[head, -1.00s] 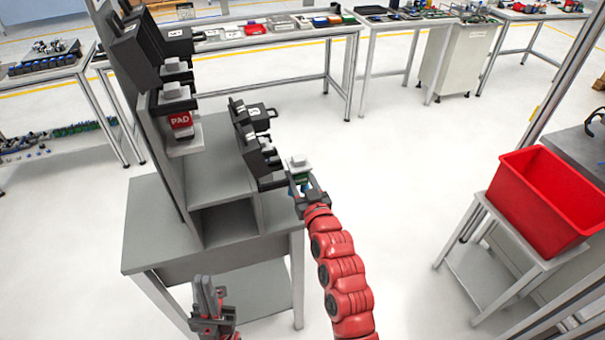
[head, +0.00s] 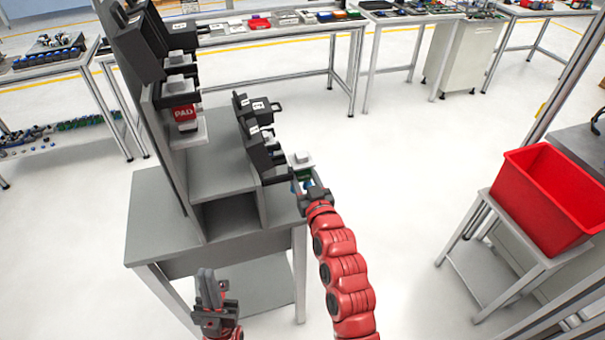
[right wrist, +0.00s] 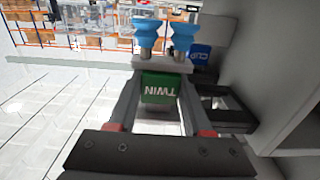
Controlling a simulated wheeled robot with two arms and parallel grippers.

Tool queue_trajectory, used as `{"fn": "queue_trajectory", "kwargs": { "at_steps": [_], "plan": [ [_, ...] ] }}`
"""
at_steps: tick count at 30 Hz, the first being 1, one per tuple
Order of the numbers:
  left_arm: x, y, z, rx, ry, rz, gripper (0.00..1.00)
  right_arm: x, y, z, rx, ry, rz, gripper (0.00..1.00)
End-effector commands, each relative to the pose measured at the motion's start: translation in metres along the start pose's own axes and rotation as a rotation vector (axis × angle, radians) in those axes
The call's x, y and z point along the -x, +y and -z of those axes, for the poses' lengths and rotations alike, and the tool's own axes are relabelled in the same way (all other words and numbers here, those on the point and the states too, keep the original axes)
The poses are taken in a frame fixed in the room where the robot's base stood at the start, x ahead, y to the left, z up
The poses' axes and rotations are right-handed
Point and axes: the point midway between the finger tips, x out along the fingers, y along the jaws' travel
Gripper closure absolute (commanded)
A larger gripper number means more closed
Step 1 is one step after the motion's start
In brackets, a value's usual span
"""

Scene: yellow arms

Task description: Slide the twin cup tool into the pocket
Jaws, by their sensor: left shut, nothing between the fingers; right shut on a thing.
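The twin cup tool (right wrist: 165,88) has a green block lettered TWIN, a light grey plate and two blue suction cups. My right gripper (right wrist: 160,100) is shut on it. In the head view the tool (head: 301,165) is at the end of my red right arm, just right of the black holders on the grey stand. A dark open-fronted pocket (right wrist: 235,118) is right of the tool in the wrist view, near a blue CUP label (right wrist: 200,55). The tool appears outside it; whether they touch is unclear. My left gripper (head: 209,285) is shut and empty, low in front of the stand.
The grey stand (head: 160,222) has a tall post with black holders and a red PAD tool (head: 184,113). More black holders (head: 258,135) stand near my right gripper. A red bin (head: 545,200) is at right. Floor between stand and bin is clear.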

Motion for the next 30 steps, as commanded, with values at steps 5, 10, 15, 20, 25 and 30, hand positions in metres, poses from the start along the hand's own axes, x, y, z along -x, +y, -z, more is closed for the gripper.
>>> {"fn": "queue_trajectory", "kwargs": {
  "at_steps": [5, 10, 15, 20, 25, 30],
  "plan": [
    [0.002, 0.0, 0.0, 0.0, 0.0, 0.0, 1.0, 0.0, 0.0, 0.002, 0.0, 0.003, 0.0, 1.0],
    [0.002, 0.0, 0.0, 0.0, 0.0, 0.0, 1.0, 0.0, 0.0, 0.002, -0.001, 0.003, 0.0, 1.0],
    [-0.001, 0.0, 0.0, 0.0, 0.0, 0.0, 1.0, 0.0, -0.004, 0.002, -0.002, 0.002, 0.0, 1.0],
    [-0.004, 0.0, 0.001, 0.0, 0.0, 0.0, 1.0, 0.0, -0.01, 0.002, -0.003, 0.001, 0.001, 1.0],
    [-0.006, 0.0, 0.001, 0.0, 0.0, 0.0, 1.0, 0.0, -0.015, 0.002, -0.001, 0.0, 0.0, 1.0],
    [-0.009, -0.001, 0.002, 0.0, 0.0, 0.0, 1.0, 0.0, -0.02, 0.002, -0.001, 0.001, 0.0, 1.0]
  ]
}}
